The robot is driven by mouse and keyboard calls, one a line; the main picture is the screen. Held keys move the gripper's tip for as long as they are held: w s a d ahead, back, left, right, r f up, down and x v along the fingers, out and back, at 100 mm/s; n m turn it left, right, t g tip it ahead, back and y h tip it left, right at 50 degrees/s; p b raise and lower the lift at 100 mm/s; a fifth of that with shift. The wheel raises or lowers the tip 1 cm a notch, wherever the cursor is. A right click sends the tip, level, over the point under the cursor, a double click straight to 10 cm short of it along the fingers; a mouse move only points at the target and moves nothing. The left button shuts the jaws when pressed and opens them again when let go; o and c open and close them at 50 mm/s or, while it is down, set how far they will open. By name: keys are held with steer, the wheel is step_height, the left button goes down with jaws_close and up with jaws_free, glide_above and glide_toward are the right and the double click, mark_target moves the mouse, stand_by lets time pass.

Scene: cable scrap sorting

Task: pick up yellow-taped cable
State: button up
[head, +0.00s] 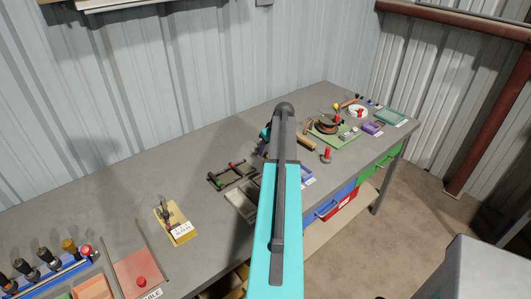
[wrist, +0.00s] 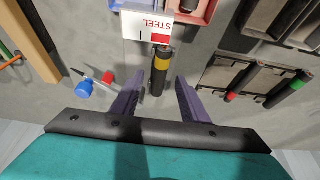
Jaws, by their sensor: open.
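The yellow-taped cable (wrist: 158,80) is a short dark piece with a yellow band and a reddish upper end. It lies on the grey bench just below a white card marked STEEL (wrist: 148,28). My gripper (wrist: 158,84) is open, with one purple finger on each side of the cable. A gap shows between the cable and each finger in this view. I cannot tell the height of the fingers above the bench. In the head view my teal and dark arm hides the cable, and I cannot make out the fingers there.
In the wrist view, racks with red-banded (wrist: 232,97) and green-banded (wrist: 298,84) dark pieces stand at right. A blue-capped tool (wrist: 85,89) lies left of the fingers, beside a wooden bar (wrist: 32,40). A pink tray (wrist: 188,10) is behind the card.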

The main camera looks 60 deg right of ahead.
steer(key=shift+p+x, duration=0.3)
steer(key=shift+x, duration=0.75)
jaws_close()
steer(key=shift+r, duration=0.15)
steer(key=shift+r+b, duration=0.9)
steer(key=shift+r, duration=0.15)
steer(key=s+a+r+b, duration=0.1)
steer(key=s+b, duration=0.1)
steer(key=s, duration=0.3)
steer(key=s+a+b, duration=0.2)
steer(key=s, duration=0.3)
steer(key=s+a+r+b, duration=0.1)
steer(key=s+a, duration=0.1)
steer(key=s, duration=0.3)
steer(key=shift+s+r+b, duration=0.15)
steer(key=shift+r+b, duration=0.15)
steer(key=shift+b, duration=0.1)
